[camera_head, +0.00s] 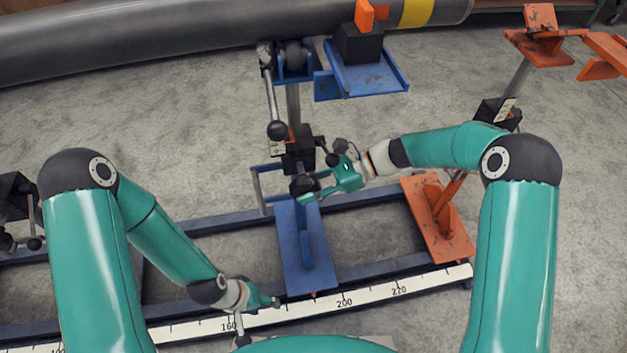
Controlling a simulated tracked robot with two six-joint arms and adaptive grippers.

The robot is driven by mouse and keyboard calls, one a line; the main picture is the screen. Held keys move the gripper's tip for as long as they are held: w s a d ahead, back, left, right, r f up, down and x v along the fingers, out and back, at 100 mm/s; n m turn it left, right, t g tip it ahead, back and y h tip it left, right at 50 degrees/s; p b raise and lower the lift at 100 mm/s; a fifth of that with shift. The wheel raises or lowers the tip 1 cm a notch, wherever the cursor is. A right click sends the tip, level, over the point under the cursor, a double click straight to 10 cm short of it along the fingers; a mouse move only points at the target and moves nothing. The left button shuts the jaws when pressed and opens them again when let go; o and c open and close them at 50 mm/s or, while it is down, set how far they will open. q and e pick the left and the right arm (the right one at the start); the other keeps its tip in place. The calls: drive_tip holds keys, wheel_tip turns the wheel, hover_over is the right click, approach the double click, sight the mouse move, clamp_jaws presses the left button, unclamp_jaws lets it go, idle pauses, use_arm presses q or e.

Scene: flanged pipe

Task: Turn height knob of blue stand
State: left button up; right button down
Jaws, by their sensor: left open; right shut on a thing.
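The blue stand (304,246) rises from the rail frame in the middle of the head view. Its post carries a black block (299,160) and, at the top, a blue roller head by the grey pipe (200,35). My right gripper (308,190) reaches in from the right and is shut on the dark height knob (302,186) just below the black block. The fingers partly hide the knob. My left gripper (258,318) is low, near the ruler at the front, open and apart from the stand.
A lever with a black ball (278,130) hangs beside the post. A blue plate (362,78) holds a black block at the pipe. An orange stand (437,215) is close on the right. The ruler strip (370,295) runs along the front rail.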

drive_tip(key=shift+w+r, duration=0.15)
drive_tip(key=shift+w, duration=0.15)
drive_tip(key=c, duration=0.9)
unclamp_jaws()
drive_tip(key=shift+s, duration=0.1)
drive_tip(key=v, duration=1.2)
